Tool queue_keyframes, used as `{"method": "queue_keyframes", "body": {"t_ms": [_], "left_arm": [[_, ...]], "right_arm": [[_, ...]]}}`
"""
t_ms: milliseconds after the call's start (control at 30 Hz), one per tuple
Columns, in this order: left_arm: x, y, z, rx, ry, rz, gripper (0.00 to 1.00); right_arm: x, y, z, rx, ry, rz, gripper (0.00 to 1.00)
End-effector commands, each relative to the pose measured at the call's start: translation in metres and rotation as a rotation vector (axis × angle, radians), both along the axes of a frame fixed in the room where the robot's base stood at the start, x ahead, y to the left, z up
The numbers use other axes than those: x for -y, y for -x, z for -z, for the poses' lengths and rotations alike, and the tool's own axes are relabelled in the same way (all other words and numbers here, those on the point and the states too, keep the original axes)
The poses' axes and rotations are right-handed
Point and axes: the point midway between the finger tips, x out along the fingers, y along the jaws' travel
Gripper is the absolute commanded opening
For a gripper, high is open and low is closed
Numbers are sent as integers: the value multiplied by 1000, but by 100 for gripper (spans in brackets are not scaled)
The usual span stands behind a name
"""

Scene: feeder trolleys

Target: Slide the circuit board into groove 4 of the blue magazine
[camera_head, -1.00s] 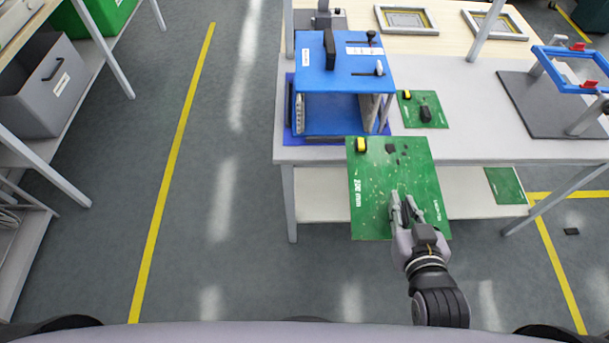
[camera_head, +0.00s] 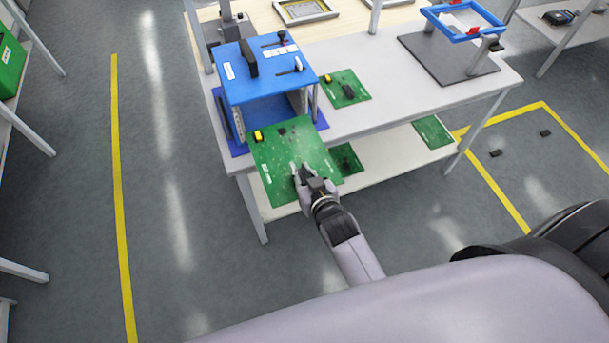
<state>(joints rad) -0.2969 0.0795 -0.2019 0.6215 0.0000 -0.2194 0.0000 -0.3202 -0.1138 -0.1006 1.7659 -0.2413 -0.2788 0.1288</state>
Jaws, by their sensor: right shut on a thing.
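The blue magazine (camera_head: 262,80) stands on a blue mat near the left front of the white table, with its open front towards me. My right gripper (camera_head: 303,176) is shut on the near edge of a green circuit board (camera_head: 290,150). The board is held out flat in front of the magazine, over the table's front edge. Its far edge overlaps the magazine's lower front in the picture, and I cannot tell whether it is in a groove. The grooves are too small to tell apart. My left gripper is not in view.
Another green board (camera_head: 345,90) lies on the table (camera_head: 420,95) right of the magazine. A blue frame fixture (camera_head: 462,20) stands on a grey plate (camera_head: 455,65) at the right. Two more boards lie on the lower shelf (camera_head: 385,160).

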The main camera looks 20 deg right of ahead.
Motion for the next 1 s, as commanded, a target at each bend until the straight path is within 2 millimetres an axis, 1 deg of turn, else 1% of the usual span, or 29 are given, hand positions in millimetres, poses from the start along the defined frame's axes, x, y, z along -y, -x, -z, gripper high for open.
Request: {"method": "queue_keyframes", "body": {"t_ms": [100,267,567,833,1000], "left_arm": [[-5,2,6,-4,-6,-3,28],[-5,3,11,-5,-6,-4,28],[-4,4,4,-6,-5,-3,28],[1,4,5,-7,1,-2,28],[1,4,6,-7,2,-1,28]], "right_arm": [[0,-10,-1,7,-1,-1,0],[-1,-21,-1,7,-1,-1,0],[-1,-22,-4,8,-5,1,0],[-1,-23,-3,9,-5,1,0],[-1,-30,-4,10,-5,1,0]]}}
